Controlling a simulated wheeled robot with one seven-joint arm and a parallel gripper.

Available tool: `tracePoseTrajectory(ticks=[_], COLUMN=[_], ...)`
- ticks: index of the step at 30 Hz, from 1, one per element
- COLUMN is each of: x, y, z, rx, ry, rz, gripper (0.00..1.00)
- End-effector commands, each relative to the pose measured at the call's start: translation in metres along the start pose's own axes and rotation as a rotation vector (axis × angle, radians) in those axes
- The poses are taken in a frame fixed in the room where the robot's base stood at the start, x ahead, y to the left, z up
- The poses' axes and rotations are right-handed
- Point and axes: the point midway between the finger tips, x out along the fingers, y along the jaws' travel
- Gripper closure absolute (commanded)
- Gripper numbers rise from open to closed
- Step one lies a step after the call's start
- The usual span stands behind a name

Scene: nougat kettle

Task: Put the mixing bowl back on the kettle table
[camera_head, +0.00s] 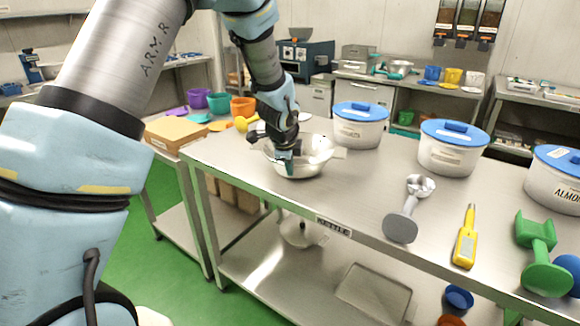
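The mixing bowl (318,152) is a shiny steel bowl at the left part of the steel kettle table (350,192), which carries a "KETTLE" label on its front edge. The bowl appears upright and over the tabletop; I cannot tell whether its base touches the surface. My gripper (284,161) points down at the bowl's near left rim and overlaps it in the picture. Its fingers are small and partly merged with the rim, so whether they are closed on it is unclear. My arm hides part of the bowl's far left side.
White tubs with blue lids, one of them the middle tub (453,148), line the table's back. A grey scoop (402,226), a yellow thermometer-like tool (466,240) and a green tool (540,255) lie to the right. Bare tabletop lies between bowl and scoop. A cardboard box (175,131) stands left.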

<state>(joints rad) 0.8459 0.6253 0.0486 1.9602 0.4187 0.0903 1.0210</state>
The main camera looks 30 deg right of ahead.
Motion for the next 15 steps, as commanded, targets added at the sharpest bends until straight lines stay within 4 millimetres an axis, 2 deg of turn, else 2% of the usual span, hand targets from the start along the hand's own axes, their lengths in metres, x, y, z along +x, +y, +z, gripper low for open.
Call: tracePoseTrajectory(ticks=[8,9,15], x=[0.0023,0.0018,0.0015], y=[0.0004,0.0007,0.0007], z=[0.0,0.0002,0.0002], rx=[0.0,0.0,0.0], ry=[0.0,0.0,0.0], rz=[-0.002,0.0,0.0], gripper=[1.0,0.93,0.71])
